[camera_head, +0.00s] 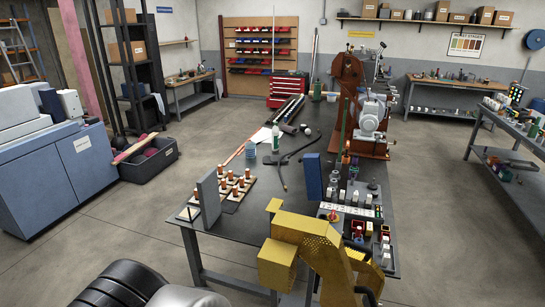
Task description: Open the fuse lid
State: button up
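I cannot pick out the fuse lid for certain in the head view. A cluster of small white, black and red electrical-looking parts (357,213) sits on the near right of the dark table (240,246). A dark blue upright block (314,176) stands at its left. A yellow perforated piece (310,237) stands in front of the cluster and hides part of it and the table edge. My gripper is not recognisable in this view. Dark and grey rounded shapes (128,284) at the bottom left look like my arm links.
A brown machine with a grey motor (371,113) stands further back on the table. A grey upright block (208,196) and orange-topped pieces on a board (230,207) are at the near left. A blue cabinet (66,170) is far left. Floor (130,225) between is clear.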

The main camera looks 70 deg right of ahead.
aim_at(311, 162)
jog(key=i+z, duration=0.7)
jog(key=i, duration=0.2)
jog(key=i+j+z, duration=0.2)
jog(key=i+z, duration=0.15)
jog(key=i+j+z, duration=0.4)
jog(key=i+l+z, duration=0.25)
jog(key=z, duration=0.25)
jog(key=i+l+z, duration=0.15)
jog(key=i+z, duration=0.5)
jog(key=z, duration=0.3)
jog(key=i+z, duration=0.35)
jog(key=z, duration=0.15)
jog(key=i+l, duration=0.15)
jog(key=i, duration=0.45)
